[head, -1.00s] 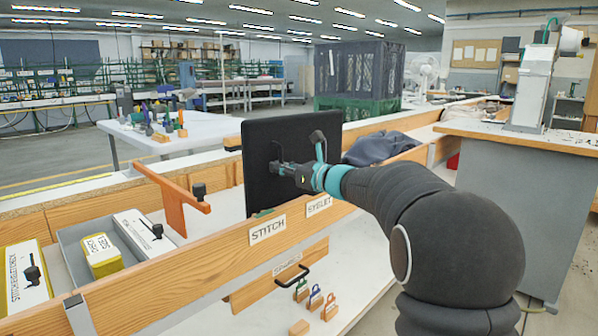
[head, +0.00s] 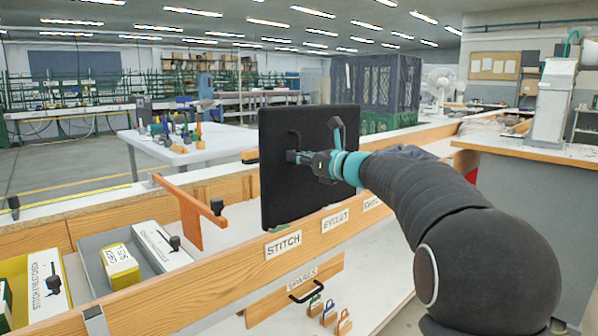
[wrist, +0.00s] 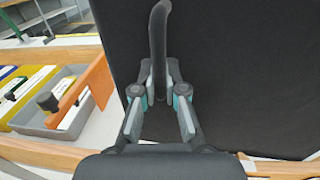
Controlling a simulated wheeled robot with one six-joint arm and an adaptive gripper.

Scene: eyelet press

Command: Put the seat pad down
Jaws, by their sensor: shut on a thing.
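The seat pad (head: 318,188) is a large black flat panel held upright over the wooden-sided bench, above the STITCH label. It also fills much of the wrist view (wrist: 240,90). My gripper (head: 300,158) is shut on the black handle on the pad's near face. In the wrist view the fingers (wrist: 160,95) close around that upright handle. The pad's lower edge is near the bench's front rail; I cannot tell whether it touches anything, as the rail hides part of it.
An orange bracket (head: 183,205) stands left of the pad. A grey tray (head: 98,245) with boxes lies further left. The wooden front rail (head: 190,275) carries STITCH (head: 283,245) and EYELET (head: 336,220) labels. Small coloured tags (head: 330,312) stand below on the white shelf.

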